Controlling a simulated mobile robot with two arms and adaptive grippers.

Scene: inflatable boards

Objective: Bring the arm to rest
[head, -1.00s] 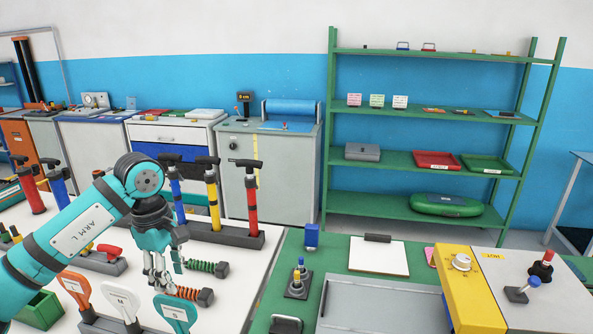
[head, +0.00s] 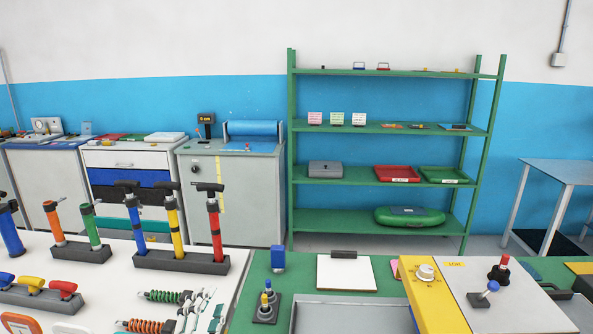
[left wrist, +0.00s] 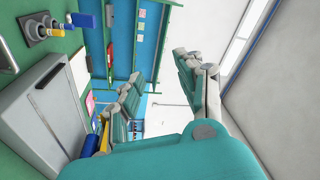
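My left gripper (head: 203,307) shows only by its grey and teal fingers, which poke up at the bottom edge of the head view, beside the coil-sleeved tools on the white table. The rest of the left arm is out of that view. In the left wrist view my left gripper (left wrist: 155,78) has its two teal fingers spread apart, with nothing between them. Behind the fingers are the green shelf, blue wall and white wall. My right gripper is in neither view.
The white table (head: 120,275) holds a rack of pumps (head: 180,262), a green coiled tool (head: 165,296) and an orange coiled tool (head: 145,326). On the green bench are a clipboard (head: 346,275), a grey tray (head: 340,315) and a yellow box (head: 432,300). A green shelf (head: 385,186) stands behind.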

